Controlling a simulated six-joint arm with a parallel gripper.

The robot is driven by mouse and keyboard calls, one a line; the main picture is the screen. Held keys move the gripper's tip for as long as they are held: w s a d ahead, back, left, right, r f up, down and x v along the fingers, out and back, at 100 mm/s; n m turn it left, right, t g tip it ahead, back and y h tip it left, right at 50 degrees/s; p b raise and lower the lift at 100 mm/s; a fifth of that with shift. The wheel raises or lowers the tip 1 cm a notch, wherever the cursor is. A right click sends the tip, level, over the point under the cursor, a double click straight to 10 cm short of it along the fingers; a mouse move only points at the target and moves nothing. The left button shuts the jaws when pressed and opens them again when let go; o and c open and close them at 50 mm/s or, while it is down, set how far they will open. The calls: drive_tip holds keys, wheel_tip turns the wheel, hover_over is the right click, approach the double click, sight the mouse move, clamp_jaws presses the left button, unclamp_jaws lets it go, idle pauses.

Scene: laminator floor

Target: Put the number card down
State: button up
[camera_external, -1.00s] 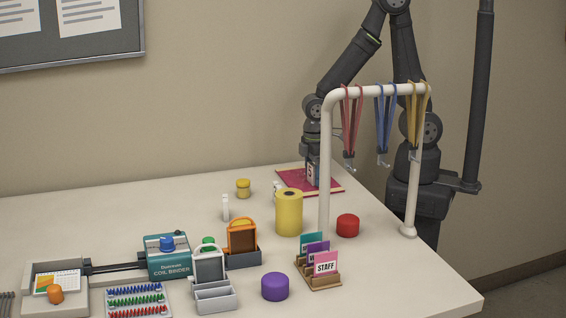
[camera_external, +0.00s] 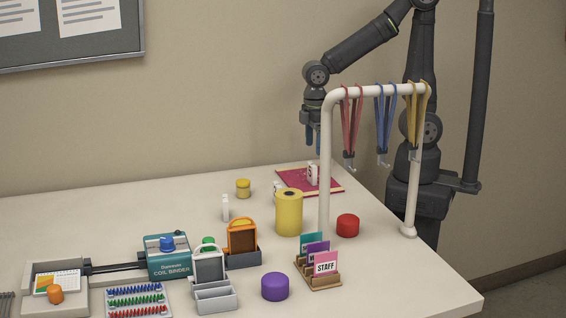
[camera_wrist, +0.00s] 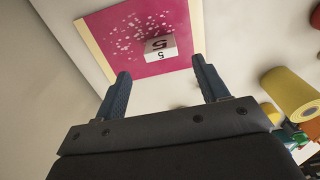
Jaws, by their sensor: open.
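The number card (camera_external: 312,174) is a small white folded card standing on the crimson mat (camera_external: 290,178) at the back of the table. In the wrist view the card (camera_wrist: 160,47) shows the number 5 and stands near the lower right part of the crimson mat (camera_wrist: 110,20), which has pale specks. My gripper (camera_external: 312,138) is above the mat, apart from the card. In the wrist view my gripper (camera_wrist: 160,88) is open, with nothing between its two blue fingers.
A cream rail (camera_external: 328,180) with hanging lanyards stands right of my gripper. A yellow roll (camera_external: 289,215), a red cap (camera_external: 347,225) and a yellow jar (camera_external: 243,188) stand nearby. Another white card (camera_external: 277,190) is partly hidden behind the roll. The back left table is clear.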

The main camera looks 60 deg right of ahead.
sight(314, 166)
drive_tip(key=shift+r, duration=1.15)
wheel_tip(314, 166, down, 12)
drive_tip(key=shift+r, duration=0.85)
